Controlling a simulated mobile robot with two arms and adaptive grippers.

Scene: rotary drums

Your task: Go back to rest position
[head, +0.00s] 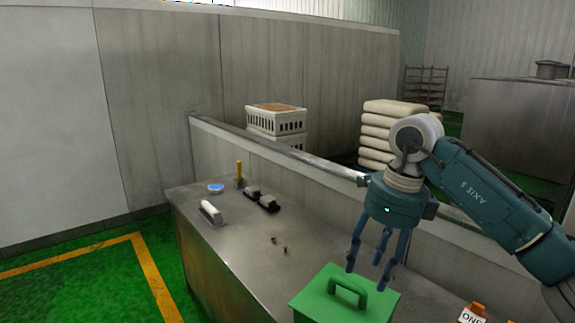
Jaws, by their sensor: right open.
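My right gripper (368,268) comes in from the right on its teal arm. It is open, with its fingers pointing down above and just behind the green box (335,303). The box has a green handle (348,291) on its lid and stands at the front of the grey metal table (225,245). Nothing shows between the fingers. My left gripper does not show in the head view.
On the table are a white-handled tool (211,212), a blue-topped round item (216,188), a yellow upright item (239,172), dark objects (262,199) and small brown pieces (279,244). A low wall (290,165) runs behind. An orange item (474,313) sits at the lower right.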

